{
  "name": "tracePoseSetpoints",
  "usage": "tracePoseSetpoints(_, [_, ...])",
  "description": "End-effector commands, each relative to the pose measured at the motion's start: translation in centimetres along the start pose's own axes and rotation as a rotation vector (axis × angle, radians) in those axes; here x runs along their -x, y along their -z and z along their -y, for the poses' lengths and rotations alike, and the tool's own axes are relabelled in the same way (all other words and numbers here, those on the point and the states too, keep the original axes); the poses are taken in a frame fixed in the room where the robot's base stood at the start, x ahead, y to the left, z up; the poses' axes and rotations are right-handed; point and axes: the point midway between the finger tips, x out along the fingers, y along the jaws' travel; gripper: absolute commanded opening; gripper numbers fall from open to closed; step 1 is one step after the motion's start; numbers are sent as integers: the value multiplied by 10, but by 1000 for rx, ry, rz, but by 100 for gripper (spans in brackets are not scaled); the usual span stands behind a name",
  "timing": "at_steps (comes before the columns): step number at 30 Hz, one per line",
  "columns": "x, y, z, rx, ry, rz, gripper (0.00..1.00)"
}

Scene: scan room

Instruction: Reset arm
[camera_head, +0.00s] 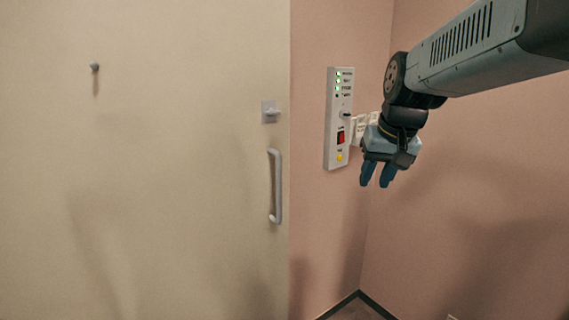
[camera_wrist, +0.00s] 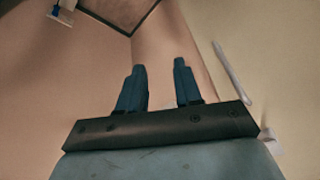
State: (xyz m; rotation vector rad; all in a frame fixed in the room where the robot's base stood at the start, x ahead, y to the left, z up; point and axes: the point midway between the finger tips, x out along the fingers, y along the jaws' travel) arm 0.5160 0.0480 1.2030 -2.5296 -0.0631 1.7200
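My gripper (camera_head: 377,176) hangs in the right half of the head view, at the end of my arm, with its blue fingers pointing down. In the wrist view, the two fingers of my gripper (camera_wrist: 160,80) stand apart with an empty gap between them. Nothing is held. The gripper appears just right of a white wall control panel (camera_head: 339,118) in the head view; I cannot tell how far it is from the wall.
A cream door (camera_head: 150,180) fills the left, with a vertical grey handle (camera_head: 276,187), a latch plate (camera_head: 270,111) and a small knob (camera_head: 95,67). The panel has green lights, a red switch and a yellow button. Pink walls (camera_head: 480,200) meet in a corner behind my arm.

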Motion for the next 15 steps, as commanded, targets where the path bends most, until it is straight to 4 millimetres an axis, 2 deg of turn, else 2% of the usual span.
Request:
tracePoseSetpoints(1, [6, -15, -4, 9, -14, -15, 34])
tracePoseSetpoints(9, [23, -82, -32, 34, -63, -78, 34])
tracePoseSetpoints(15, [25, -115, -47, 47, -75, -107, 34])
